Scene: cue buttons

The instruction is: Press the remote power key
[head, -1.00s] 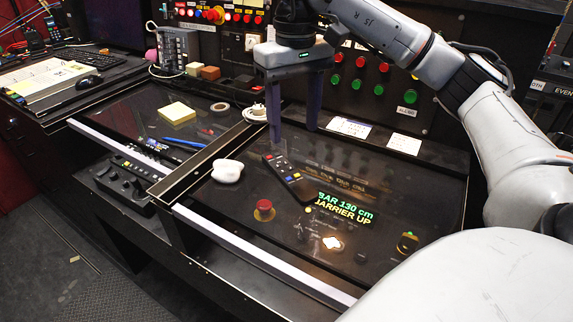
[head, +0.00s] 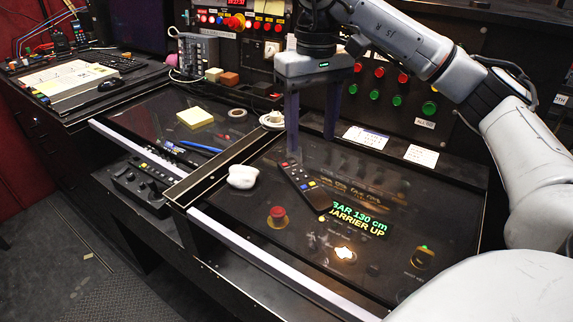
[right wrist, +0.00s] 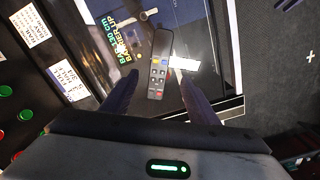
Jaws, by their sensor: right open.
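The dark remote (head: 301,187) lies on the black desk panel, its far end beneath my right gripper. Small coloured keys show on it, with a red one near its far end. In the right wrist view, the remote (right wrist: 159,62) appears between the two fingers, with its keyed end towards the gripper. My right gripper (head: 311,148) is open and empty, its fingers pointing down above the far end of the remote. In the right wrist view the fingertips (right wrist: 157,74) stand on either side of it. I cannot tell the exact height gap. My left gripper is not in view.
A white lump (head: 242,177), a red mushroom button (head: 278,216) and a lit barrier display (head: 358,219) lie near the remote. White label cards (head: 366,138) and a panel of red and green buttons stand behind. A raised divider runs left of the remote.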

